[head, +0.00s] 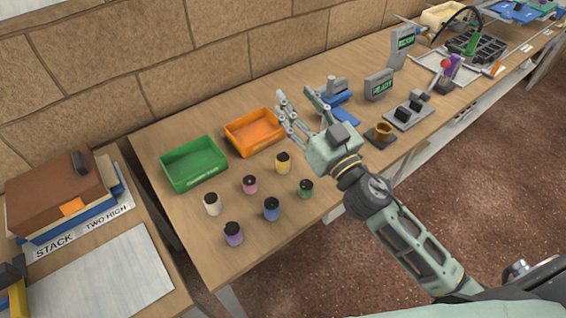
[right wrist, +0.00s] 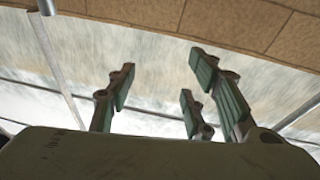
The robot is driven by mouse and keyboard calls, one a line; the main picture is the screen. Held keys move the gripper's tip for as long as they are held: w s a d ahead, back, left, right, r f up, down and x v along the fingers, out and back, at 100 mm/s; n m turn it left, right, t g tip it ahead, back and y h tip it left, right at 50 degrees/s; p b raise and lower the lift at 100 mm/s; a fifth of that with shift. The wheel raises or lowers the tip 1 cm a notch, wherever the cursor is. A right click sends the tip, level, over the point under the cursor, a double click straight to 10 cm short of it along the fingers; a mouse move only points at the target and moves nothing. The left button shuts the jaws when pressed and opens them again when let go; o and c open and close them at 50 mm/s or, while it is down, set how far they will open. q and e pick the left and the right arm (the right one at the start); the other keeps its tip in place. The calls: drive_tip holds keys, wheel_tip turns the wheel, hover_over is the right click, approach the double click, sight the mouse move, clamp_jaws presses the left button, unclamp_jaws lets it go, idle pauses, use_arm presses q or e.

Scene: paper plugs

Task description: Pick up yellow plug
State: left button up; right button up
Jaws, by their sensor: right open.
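The yellow plug (head: 282,163) stands upright on the wooden table, with a black top, just below the orange bin. Other plugs stand near it: pink (head: 250,185), green (head: 305,189), blue (head: 271,209), purple (head: 233,234) and cream (head: 212,204). My right gripper (head: 294,100) is open and empty, raised above the table to the upper right of the yellow plug. In the right wrist view its fingers (right wrist: 165,95) are spread, with only wall and ceiling beyond them. My left gripper is not in view.
A green bin (head: 192,143) and an orange bin (head: 253,120) stand along the wall side. A brown cup-like piece (head: 381,134) and grey devices (head: 379,87) stand to the right. A side table with a stack of boards (head: 62,190) is at left.

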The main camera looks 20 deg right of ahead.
drive_tip(key=a+r+n+g+y, duration=0.1)
drive_tip(key=a+n+g+y, duration=0.1)
drive_tip(key=a+n+y, duration=0.25)
drive_tip(key=n+g+h, duration=0.3)
drive_tip(key=g, duration=1)
approach(288, 157)
wheel_tip(288, 157, down, 3)
drive_tip(key=a, duration=0.1)
drive_tip(key=shift+y, duration=0.25)
drive_tip(key=x, duration=0.5)
drive_tip(key=w+p+x, duration=0.1)
drive_tip(key=x, duration=0.1)
drive_tip(key=shift+a+r, duration=0.2)
drive_tip(key=c, duration=1)
